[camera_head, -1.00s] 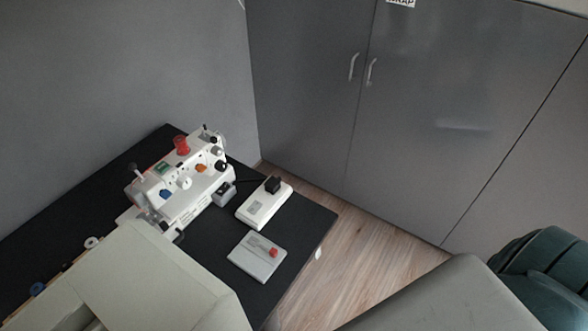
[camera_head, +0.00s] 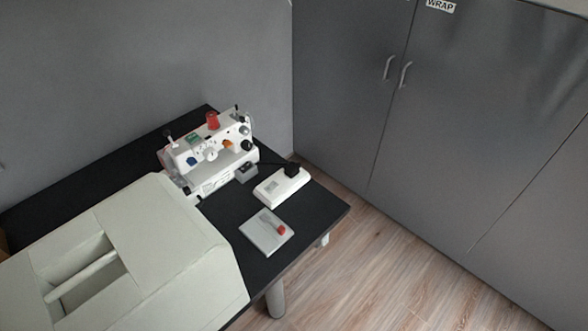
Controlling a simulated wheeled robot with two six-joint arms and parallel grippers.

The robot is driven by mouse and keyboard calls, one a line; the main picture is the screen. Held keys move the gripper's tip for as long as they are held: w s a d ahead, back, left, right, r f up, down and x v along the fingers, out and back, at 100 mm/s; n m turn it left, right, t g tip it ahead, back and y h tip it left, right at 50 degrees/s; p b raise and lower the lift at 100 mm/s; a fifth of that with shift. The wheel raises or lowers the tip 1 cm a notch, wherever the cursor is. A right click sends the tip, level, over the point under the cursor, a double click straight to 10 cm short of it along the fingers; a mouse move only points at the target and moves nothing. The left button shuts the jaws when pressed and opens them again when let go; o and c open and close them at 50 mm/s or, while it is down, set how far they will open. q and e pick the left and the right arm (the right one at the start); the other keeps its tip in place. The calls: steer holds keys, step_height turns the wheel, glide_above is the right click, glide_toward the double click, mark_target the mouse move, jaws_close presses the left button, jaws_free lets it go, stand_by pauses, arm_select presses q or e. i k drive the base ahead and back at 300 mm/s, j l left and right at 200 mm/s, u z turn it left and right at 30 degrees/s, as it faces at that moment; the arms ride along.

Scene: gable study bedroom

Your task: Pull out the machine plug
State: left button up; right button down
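The machine plug (camera_head: 292,169) is a small black block seated at the far right end of a white power strip (camera_head: 272,195). A black cord runs left from it toward the white sewing machine (camera_head: 212,160), where a small dark box (camera_head: 246,174) sits at the machine's lower right side. The machine has a red spool on top and coloured knobs on its front. All stand on a black table (camera_head: 318,214). Neither of my grippers shows in this view.
A grey plate (camera_head: 258,240) with a red part lies in front of the strip. Grey cabinets (camera_head: 450,110) with closed doors stand behind and right of the table. Wood floor (camera_head: 400,265) at the right is clear. The table's near left part is hidden.

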mark_target(292, 169)
steer(key=l+z, duration=0.2)
steer(key=l, duration=1.15)
steer(key=i, duration=0.05)
